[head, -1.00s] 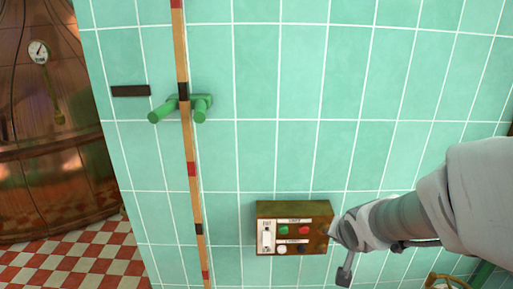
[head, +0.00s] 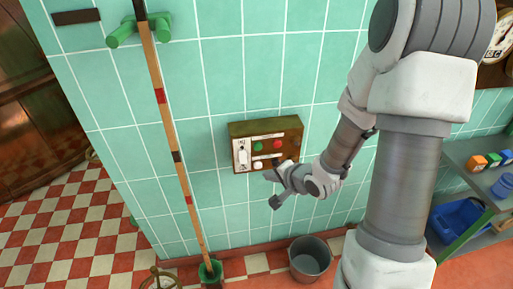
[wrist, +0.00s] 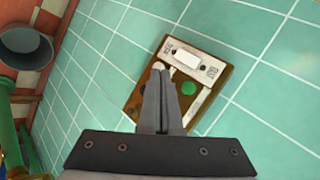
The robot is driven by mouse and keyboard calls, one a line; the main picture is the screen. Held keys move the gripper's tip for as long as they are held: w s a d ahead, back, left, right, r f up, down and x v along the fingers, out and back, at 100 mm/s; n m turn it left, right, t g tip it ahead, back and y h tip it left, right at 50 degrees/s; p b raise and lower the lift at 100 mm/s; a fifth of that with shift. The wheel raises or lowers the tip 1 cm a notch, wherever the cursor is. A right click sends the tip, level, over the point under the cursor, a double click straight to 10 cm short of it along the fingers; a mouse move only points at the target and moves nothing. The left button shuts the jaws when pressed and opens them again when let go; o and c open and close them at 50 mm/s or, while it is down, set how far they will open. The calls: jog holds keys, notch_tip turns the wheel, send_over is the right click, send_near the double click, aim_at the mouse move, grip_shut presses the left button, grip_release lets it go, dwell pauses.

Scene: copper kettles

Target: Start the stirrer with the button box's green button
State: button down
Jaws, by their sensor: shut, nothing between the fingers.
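The button box (head: 288,126) is a brown box on the green tiled wall, with a pale panel. Its green button (head: 258,146) sits left of a red button (head: 278,144); a white button (head: 258,165) is below and a white switch (head: 242,155) is at the left. My gripper (head: 268,175) is shut and empty, its tips just below the box's lower edge in the head view. In the wrist view, my gripper (wrist: 157,76) overlaps the box, with the green button (wrist: 189,88) just right of the fingers. The red button is hidden there. I cannot tell the gap to the panel.
A striped pole (head: 172,130) stands left of the box, held by a green wall clip (head: 140,30). A grey bucket (head: 310,258) stands on the floor below. A shelf (head: 470,150) with small blocks and a blue bin (head: 458,222) is at the right.

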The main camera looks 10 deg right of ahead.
aim_at(258, 146)
jog(key=shift+w, duration=0.15)
jog(key=w, duration=0.8)
jog(key=shift+w+p, duration=0.25)
jog(key=shift+p, duration=0.1)
jog(key=shift+w, duration=0.1)
dwell(1.8)
jog(key=shift+w+p, duration=0.35)
jog(key=shift+p, duration=0.05)
jog(key=shift+w+p, duration=0.3)
jog(key=shift+w, duration=0.15)
dwell(0.6)
jog(key=shift+s, duration=0.9)
